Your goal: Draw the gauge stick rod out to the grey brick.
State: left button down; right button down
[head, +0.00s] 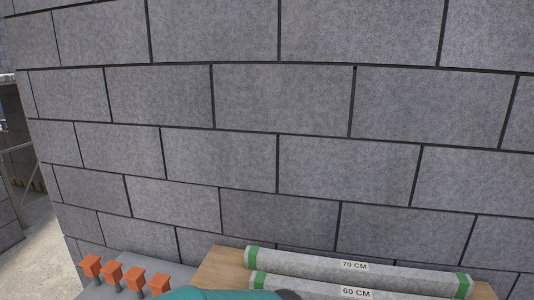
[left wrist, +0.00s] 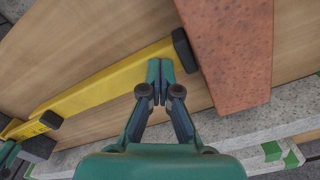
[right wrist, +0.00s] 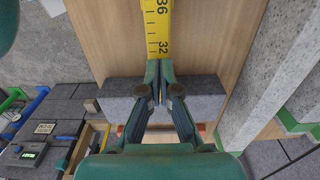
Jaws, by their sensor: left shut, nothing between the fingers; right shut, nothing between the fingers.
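The yellow gauge stick (left wrist: 110,83) lies on a wooden board in the left wrist view, with a black cap at its right end beside a red brick (left wrist: 228,50). My left gripper (left wrist: 160,62) is shut and empty, its tips at the stick's lower edge. In the right wrist view the stick's numbered yellow part (right wrist: 158,25) runs down to my right gripper (right wrist: 160,68), which is shut and empty. The grey brick (right wrist: 205,103) lies crosswise under those fingers. The fingers hide where stick and brick come together, so I cannot tell whether they touch. The head view shows neither stick nor brick.
A grey block wall (head: 280,120) fills the head view. Grey bars marked 70 CM (head: 310,263) and 60 CM (head: 310,285) lie along it. Several orange-topped pegs (head: 112,272) stand at the left. Dark slabs and tools (right wrist: 45,125) lie left in the right wrist view.

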pick_arm(q)
jog(key=shift+s+f, duration=0.1)
jog(key=shift+f, duration=0.05)
pick_arm(e)
jog(key=shift+a, duration=0.15)
jog(key=shift+w+a, duration=0.15)
jog(key=shift+a, duration=0.25)
notch_tip(320, 180, up, 8)
dwell(0.8)
